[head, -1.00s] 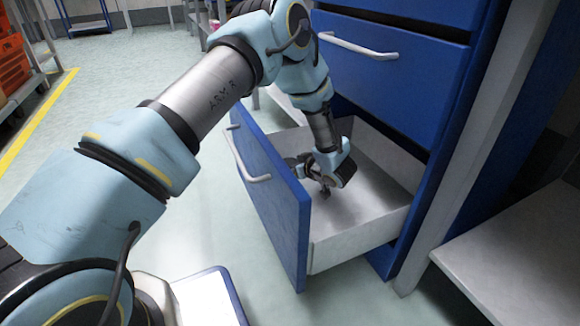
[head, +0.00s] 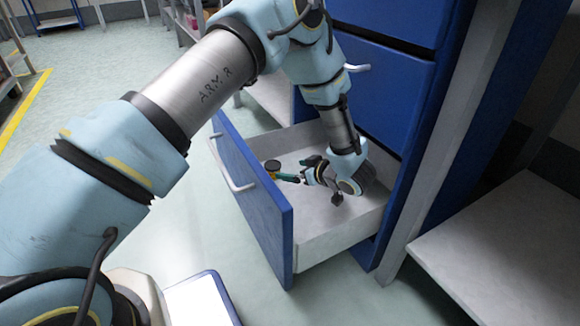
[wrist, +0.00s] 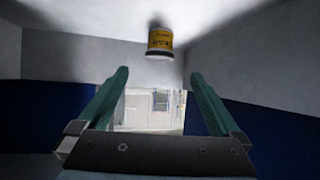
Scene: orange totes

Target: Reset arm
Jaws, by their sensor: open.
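My gripper (head: 292,177) is inside the pulled-out drawer, low over its floor, and points left toward the drawer front. In the wrist view its two teal fingers (wrist: 160,85) are spread apart with nothing between them. A small yellow can with a dark end (head: 272,174) stands in the drawer near the front panel, just beyond the fingertips. The can (wrist: 160,42) also shows in the wrist view, beyond the fingers and apart from them. My forearm crosses above the drawer's front and comes down into it.
The blue drawer front (head: 262,205) stands open with a white handle (head: 232,170). The grey drawer wall (head: 340,238) is close below my wrist. The blue cabinet (head: 385,100) rises behind. A grey shelf (head: 500,245) stands at right. Open floor (head: 110,90) lies at left.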

